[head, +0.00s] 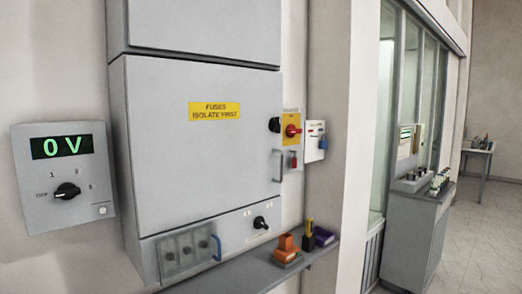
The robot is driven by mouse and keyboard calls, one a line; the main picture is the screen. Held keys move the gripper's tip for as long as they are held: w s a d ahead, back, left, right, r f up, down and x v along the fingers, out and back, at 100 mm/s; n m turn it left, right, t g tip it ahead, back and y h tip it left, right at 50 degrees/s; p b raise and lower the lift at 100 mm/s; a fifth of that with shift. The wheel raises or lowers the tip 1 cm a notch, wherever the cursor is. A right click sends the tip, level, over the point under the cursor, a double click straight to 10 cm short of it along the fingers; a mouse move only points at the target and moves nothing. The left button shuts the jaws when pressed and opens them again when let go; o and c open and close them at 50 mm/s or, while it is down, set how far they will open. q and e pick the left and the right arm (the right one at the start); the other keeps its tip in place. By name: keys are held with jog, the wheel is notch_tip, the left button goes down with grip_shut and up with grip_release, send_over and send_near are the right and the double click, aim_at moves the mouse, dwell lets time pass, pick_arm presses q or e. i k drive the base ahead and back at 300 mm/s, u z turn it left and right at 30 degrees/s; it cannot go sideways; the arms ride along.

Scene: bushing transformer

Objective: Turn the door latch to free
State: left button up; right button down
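A grey cabinet door (190,160) fills the left middle of the head view and looks shut. Neither of my grippers is in view.
A black selector (260,223) is below the door. A meter (62,147) reads 0 V. Several small items stand on a shelf (245,273).

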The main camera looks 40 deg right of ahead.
aim_at(276, 124)
jog(key=z, duration=1.2)
